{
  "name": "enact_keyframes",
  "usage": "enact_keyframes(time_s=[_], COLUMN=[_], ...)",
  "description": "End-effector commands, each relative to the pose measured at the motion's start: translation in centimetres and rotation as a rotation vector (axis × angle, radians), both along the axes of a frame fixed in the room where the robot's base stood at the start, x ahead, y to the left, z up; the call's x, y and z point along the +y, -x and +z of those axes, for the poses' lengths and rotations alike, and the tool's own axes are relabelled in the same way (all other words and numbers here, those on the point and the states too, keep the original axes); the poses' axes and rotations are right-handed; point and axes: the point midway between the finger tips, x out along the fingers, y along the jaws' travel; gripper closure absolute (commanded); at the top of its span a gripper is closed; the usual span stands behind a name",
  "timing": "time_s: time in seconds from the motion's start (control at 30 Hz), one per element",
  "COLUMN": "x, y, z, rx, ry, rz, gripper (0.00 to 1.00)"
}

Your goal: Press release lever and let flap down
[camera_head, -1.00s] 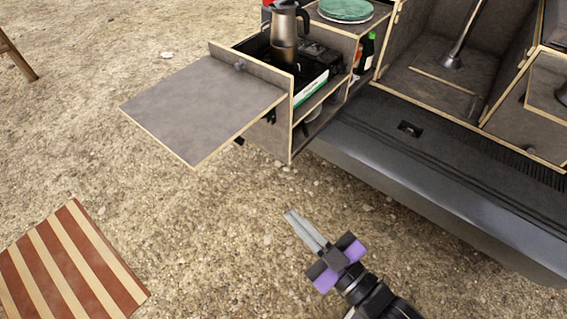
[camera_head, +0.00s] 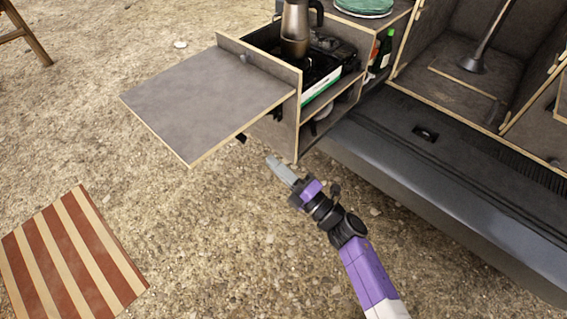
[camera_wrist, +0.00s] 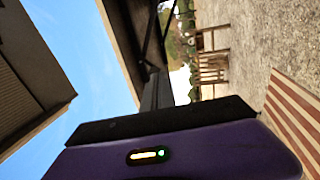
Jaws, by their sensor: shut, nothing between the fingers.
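The grey flap (camera_head: 205,105) with pale edges sticks out level from the left side of the wooden kitchen box (camera_head: 284,128). A small dark piece (camera_head: 241,138) shows below the flap, next to the box; I cannot tell whether it is the release lever. My gripper (camera_head: 271,162) is shut and empty, low beside the box's near bottom corner and below the flap's height. In the wrist view the dark fingers (camera_wrist: 157,92) point up the picture, with the shaded underside of the flap (camera_wrist: 122,45) and a dark brace beyond. No touching is visible.
A kettle (camera_head: 296,30) stands on a stove in the box, with a plate (camera_head: 363,7) behind. The van's bumper (camera_head: 430,185) runs along the right. A striped table (camera_head: 75,255) is at lower left. A wooden stool (camera_head: 22,35) is far left. Gravel between is free.

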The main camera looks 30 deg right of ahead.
Motion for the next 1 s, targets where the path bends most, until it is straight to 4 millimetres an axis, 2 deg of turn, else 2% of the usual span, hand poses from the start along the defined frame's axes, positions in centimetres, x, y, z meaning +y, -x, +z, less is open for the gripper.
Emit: enact_keyframes(time_s=[0.27,1.0], x=[0.5,2.5], y=[-1.6,-7.7], z=[0.4,2.0], rx=[0.0,0.0], ry=[0.001,-0.003], rz=[-0.001,-0.001], gripper=[1.0,1.0])
